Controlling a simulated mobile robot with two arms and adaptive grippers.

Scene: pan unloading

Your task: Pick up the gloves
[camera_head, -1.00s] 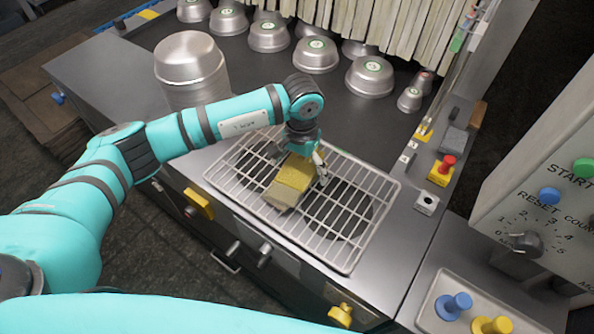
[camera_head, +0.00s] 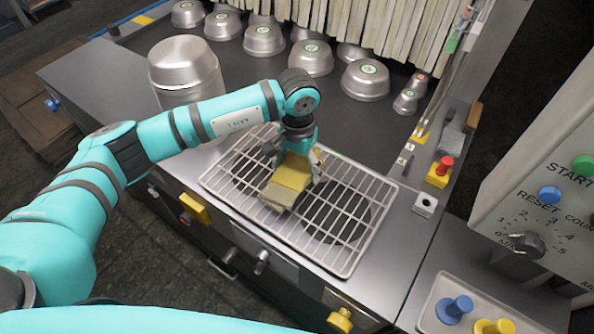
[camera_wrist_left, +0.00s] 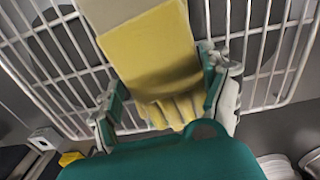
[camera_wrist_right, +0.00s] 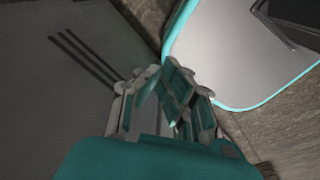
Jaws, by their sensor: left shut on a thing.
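The gloves (camera_head: 287,181), yellow with a beige cuff, are at the wire rack on the metal counter. My left gripper (camera_head: 297,160) comes down from above and is shut on the gloves near their finger end. In the left wrist view the gloves (camera_wrist_left: 155,60) lie between the two finger pads of my left gripper (camera_wrist_left: 166,98), with the cuff pointing away. Whether the gloves still touch the rack is hard to tell. My right gripper (camera_wrist_right: 168,88) shows only in its own wrist view, with its pads drawn together and no object seen between them.
The wire rack (camera_head: 345,255) lies under the gloves. A large metal pot (camera_head: 185,72) stands behind my left arm, and several upturned pans (camera_head: 310,58) stand farther back before hanging strips (camera_head: 380,25). A red button (camera_head: 446,162) and a control panel (camera_head: 555,190) are at the right.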

